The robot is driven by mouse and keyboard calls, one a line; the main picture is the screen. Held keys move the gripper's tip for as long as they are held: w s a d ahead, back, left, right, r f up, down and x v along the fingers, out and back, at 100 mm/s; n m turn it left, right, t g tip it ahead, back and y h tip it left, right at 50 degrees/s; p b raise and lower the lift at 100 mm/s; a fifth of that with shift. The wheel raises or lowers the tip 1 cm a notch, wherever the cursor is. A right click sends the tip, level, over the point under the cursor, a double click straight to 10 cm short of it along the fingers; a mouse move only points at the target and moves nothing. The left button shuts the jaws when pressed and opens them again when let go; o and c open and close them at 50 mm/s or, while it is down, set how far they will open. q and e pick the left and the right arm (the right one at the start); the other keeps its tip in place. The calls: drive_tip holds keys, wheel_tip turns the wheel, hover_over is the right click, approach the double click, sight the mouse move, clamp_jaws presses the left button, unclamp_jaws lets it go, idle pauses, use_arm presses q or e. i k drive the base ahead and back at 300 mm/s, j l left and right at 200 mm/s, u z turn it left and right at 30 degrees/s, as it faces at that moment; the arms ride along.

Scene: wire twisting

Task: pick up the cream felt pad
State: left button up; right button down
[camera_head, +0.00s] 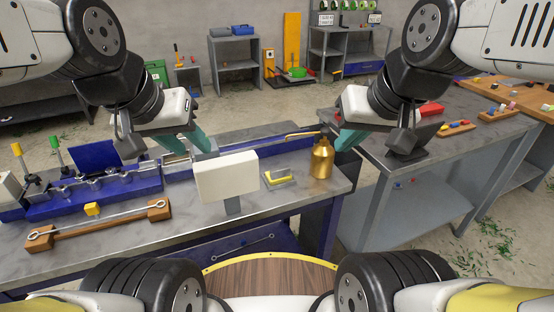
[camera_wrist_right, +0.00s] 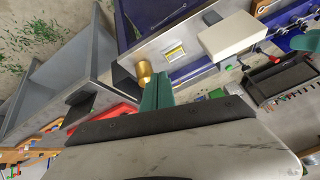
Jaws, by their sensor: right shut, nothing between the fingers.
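A small pad (camera_head: 278,177), pale on top with yellow edges, lies flat on the grey workbench and best fits the cream felt pad. It also shows in the right wrist view (camera_wrist_right: 175,53). My left gripper (camera_head: 190,146) is open, with teal fingers apart, above the bench's back edge, left of the pad and partly behind a cream block. My right gripper (camera_head: 345,140) is shut and empty, right of the pad, above and beyond the brass bottle. Its closed teal fingers show in the wrist view (camera_wrist_right: 157,93). Neither gripper touches the pad.
A cream block (camera_head: 227,177) on a grey post stands left of the pad. A brass bottle (camera_head: 322,158) stands to its right. A wooden bar with a wire (camera_head: 100,222) and a blue fixture (camera_head: 95,195) are at left. Bare bench top surrounds the pad.

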sight(277, 175)
drive_tip(key=j+z, duration=0.25)
drive_tip(key=k+j+z, duration=0.25)
drive_tip(key=j, duration=0.2)
drive_tip(key=j+z, duration=0.25)
drive_tip(key=j, duration=0.15)
drive_tip(key=k+j+z, duration=0.45)
drive_tip(key=j, duration=0.15)
drive_tip(key=i, duration=0.1)
